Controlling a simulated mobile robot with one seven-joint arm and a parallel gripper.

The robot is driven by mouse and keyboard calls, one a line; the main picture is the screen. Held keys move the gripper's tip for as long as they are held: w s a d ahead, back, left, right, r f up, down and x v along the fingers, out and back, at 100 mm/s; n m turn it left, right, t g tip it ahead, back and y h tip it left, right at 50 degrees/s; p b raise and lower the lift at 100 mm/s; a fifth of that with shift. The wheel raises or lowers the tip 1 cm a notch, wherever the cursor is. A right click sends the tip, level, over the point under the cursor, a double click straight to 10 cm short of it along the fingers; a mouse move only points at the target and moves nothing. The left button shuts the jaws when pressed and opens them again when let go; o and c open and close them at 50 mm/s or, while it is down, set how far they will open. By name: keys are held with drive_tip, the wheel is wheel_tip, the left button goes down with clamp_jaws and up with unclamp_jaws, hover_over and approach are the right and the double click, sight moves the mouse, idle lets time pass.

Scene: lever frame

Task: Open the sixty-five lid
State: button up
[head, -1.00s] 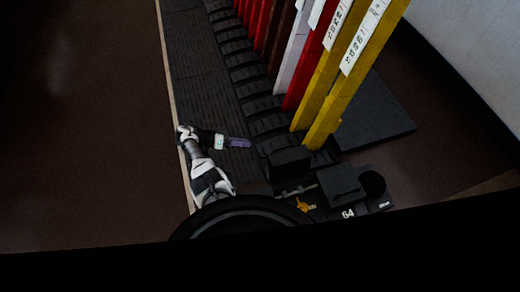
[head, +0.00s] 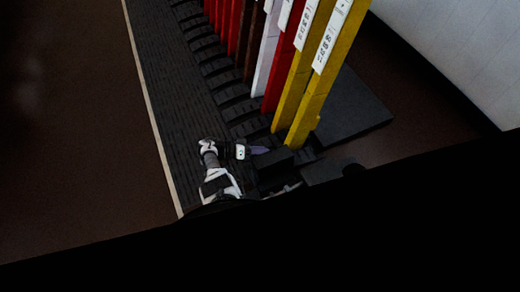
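My gripper (head: 260,150) is at the end of my white and grey arm, low in the middle of the head view. Its purplish fingertips point right, close to a dark block (head: 275,163) at the near end of the lever row. I cannot tell whether they touch the block, or whether the fingers are open or shut. Another dark, flat-topped block (head: 322,171) stands to its right, partly cut off by black. No sixty-five label can be read, so I cannot tell which block is the sixty-five lid.
Tall levers stand in a row behind: yellow (head: 325,75), red (head: 285,60), white (head: 268,48) and brown. A ribbed dark walkway (head: 180,90) with a pale edge runs on the left, clear. A pale wall is at the right. Black covers the bottom.

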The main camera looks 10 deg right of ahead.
clamp_jaws()
drive_tip(key=shift+r, duration=0.1)
idle(0.3)
